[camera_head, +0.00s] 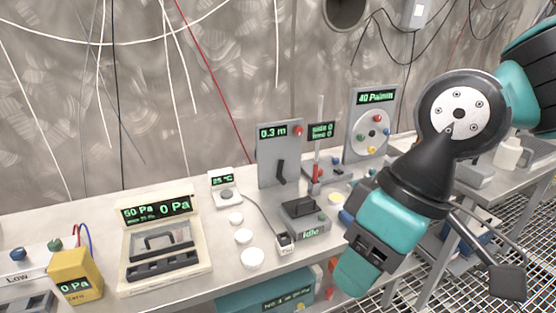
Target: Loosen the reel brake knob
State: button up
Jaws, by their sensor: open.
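No label in the head view names a reel brake. A grey upright panel (279,155) reads 0.3 m and stands at the back of the bench. It carries a black lever (281,173) and a small red knob (298,131) at its upper right; I cannot tell whether either is the brake knob. Right of it a round dial (369,133) bears several coloured knobs under a 40 Pa/min display. My gripper (362,262), at the low end of my teal and black arm, hangs near the bench's front edge, right of the panel. It is seen from behind, with nothing visible in it.
A grey unit marked Idle (305,219) stands before the panel. A cream pressure case (164,244) and a yellow meter (75,276) stand left. White discs (252,258) lie between. A red post (317,173) stands beside the panel. Grating (450,296) covers the floor right.

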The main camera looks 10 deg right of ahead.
aim_at(298, 130)
jog(key=u, duration=0.75)
jog(key=i, duration=0.4)
jog(key=z, duration=0.45)
